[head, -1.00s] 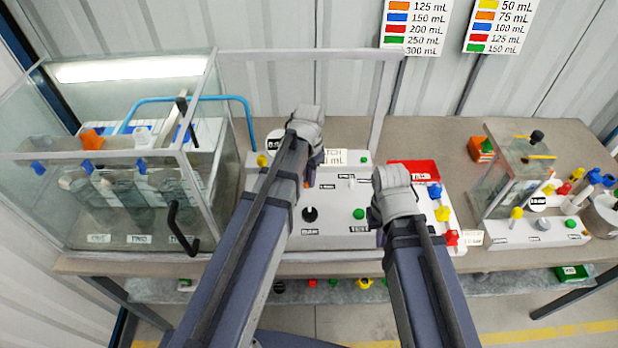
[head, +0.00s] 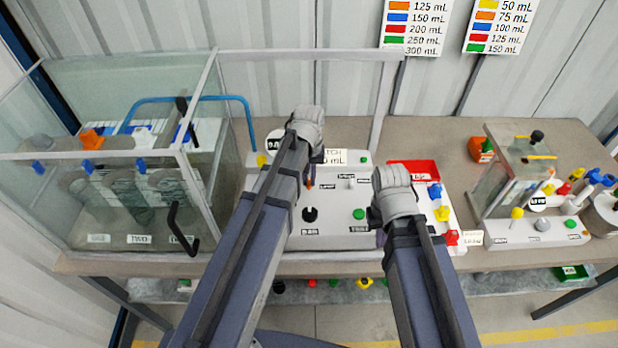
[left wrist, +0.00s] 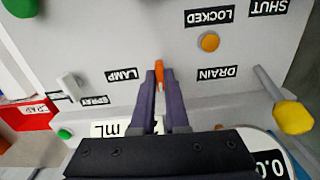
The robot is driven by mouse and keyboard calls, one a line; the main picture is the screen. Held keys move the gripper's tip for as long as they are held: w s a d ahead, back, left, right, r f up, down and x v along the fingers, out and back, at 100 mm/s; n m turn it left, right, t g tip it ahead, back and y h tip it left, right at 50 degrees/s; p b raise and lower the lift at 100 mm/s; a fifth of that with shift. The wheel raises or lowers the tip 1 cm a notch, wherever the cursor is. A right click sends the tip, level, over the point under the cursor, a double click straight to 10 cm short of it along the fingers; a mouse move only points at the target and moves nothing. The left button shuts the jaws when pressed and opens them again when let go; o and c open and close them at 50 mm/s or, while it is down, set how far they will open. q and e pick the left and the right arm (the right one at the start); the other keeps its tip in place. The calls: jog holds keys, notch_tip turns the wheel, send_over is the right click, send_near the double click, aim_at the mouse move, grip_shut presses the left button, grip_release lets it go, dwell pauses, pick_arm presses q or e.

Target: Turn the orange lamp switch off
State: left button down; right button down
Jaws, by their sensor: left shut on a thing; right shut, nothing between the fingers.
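The orange lamp switch (left wrist: 159,72) is a small lever beside the upside-down LAMP label (left wrist: 125,75) in the left wrist view. My left gripper (left wrist: 160,78) is shut on it, with one dark finger on each side. In the head view the orange switch (head: 309,184) shows just below my left gripper (head: 315,163), over the white panel (head: 335,200). The glass tank (head: 150,152) at the left shows no lit strip. My right gripper (head: 374,214) is shut and empty above the panel's right edge.
Close to the switch are a grey spray lever (left wrist: 70,88), an orange round drain button (left wrist: 209,42) and a yellow-tipped lever (left wrist: 292,117). A red tray (head: 425,168) and coloured valves stand right of the panel. A smaller glass unit (head: 505,185) stands further right.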

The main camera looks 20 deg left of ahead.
aim_at(309, 181)
pick_arm(q)
jog(key=shift+n, duration=0.4)
jog(key=c, duration=0.9)
grip_release()
notch_tip(309, 181, up, 8)
jog(key=p, duration=0.8)
jog(key=shift+f, duration=0.1)
